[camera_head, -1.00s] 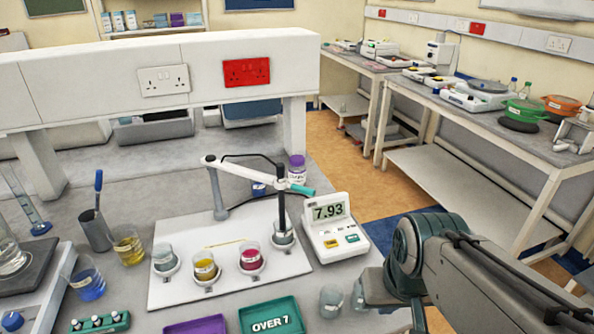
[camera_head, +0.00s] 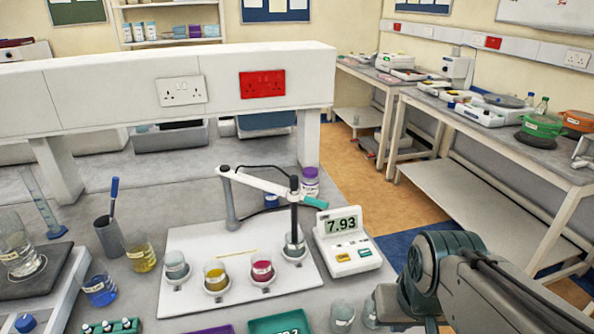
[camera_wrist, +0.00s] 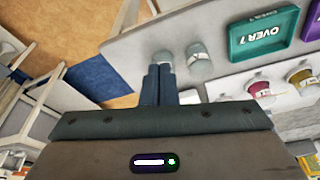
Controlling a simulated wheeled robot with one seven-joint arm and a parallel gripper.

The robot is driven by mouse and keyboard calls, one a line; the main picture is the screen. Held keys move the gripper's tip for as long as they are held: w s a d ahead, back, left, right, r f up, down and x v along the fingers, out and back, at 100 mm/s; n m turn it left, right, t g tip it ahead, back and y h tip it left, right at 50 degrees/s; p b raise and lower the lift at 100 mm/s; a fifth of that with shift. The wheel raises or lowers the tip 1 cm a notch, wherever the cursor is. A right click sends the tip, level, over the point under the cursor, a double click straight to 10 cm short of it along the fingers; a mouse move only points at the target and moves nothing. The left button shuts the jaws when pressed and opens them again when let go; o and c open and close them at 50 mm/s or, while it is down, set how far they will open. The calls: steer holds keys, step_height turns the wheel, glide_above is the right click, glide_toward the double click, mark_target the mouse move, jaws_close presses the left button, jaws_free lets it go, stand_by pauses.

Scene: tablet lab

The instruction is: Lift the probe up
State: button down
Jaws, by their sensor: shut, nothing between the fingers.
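The probe does not show in the wrist view.
Beakers with grey, yellow and magenta liquid (camera_head: 262,269) stand along the board's front. A green tray (camera_head: 278,325) and a purple tray (camera_wrist: 312,24) lie at the bench's front. The two jars (camera_head: 343,315) stand between the trays and my arm.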

steer(key=c, duration=1.6)
jaws_free()
steer(key=shift+c, duration=0.2)
steer(key=o, duration=0.3)
steer(key=shift+m+g, duration=0.3)
steer(key=shift+m, duration=0.1)
steer(key=w+r, duration=0.2)
steer(key=w+a+r, duration=0.1)
steer(key=w+r, duration=0.2)
steer(key=w+a+r+p, duration=0.1)
steer(key=w+r, duration=0.1)
steer(key=shift+w+r, duration=0.25)
step_height(320, 180, up, 15)
steer(key=m+g+p, duration=0.2)
steer(key=m+p, duration=0.2)
steer(key=m, duration=0.1)
glide_above(294, 176)
step_height(294, 176, down, 14)
steer(key=b, duration=0.2)
steer(key=shift+w+b, duration=0.1)
steer(key=shift+b, duration=0.25)
steer(key=shift+r, duration=0.15)
jaws_close()
